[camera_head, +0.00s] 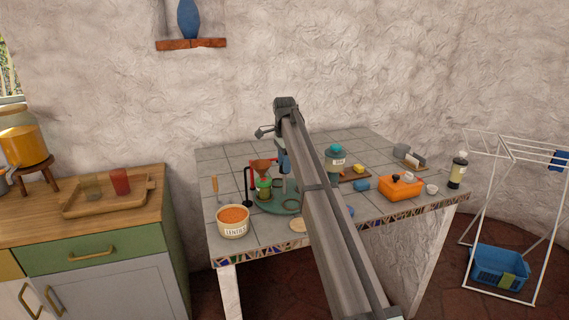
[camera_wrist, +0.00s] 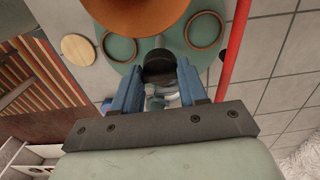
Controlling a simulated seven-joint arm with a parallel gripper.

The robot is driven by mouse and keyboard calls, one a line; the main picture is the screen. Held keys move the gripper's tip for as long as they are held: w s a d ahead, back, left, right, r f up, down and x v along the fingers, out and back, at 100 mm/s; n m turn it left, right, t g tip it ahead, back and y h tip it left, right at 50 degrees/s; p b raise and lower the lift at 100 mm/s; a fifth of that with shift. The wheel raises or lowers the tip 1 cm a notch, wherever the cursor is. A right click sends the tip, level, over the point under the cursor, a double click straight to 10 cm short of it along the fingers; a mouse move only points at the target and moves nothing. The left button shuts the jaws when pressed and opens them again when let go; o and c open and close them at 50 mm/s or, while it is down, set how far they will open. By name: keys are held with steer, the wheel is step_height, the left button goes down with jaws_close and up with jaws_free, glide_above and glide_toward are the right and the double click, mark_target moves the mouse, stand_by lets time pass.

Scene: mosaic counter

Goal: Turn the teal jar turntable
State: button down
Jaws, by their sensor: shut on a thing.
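The teal turntable (camera_head: 275,207) lies flat on the tiled counter, partly hidden behind my arm. In the wrist view the turntable (camera_wrist: 165,39) shows ring-shaped places on its top. My gripper (camera_wrist: 159,72) is at its edge, its blue fingers shut on a dark round knob (camera_wrist: 158,64). In the head view the blue fingers of my gripper (camera_head: 283,163) show beside my arm link, and the knob is hidden. A green jar (camera_head: 263,187) stands on the turntable under a copper funnel (camera_head: 261,166).
A red stand (camera_wrist: 234,50) rises close beside my gripper. A lentil tub (camera_head: 233,222) stands at the front left of the turntable. A teal-lidded jar (camera_head: 335,157), an orange box (camera_head: 401,187) and a dark bottle (camera_head: 458,172) stand to the right. Bare tiles lie at the back left.

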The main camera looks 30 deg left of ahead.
stand_by(0.3)
steer(key=c, duration=0.9)
jaws_free()
steer(key=shift+r, duration=0.1)
step_height(320, 180, up, 14)
steer(key=shift+f, duration=0.15)
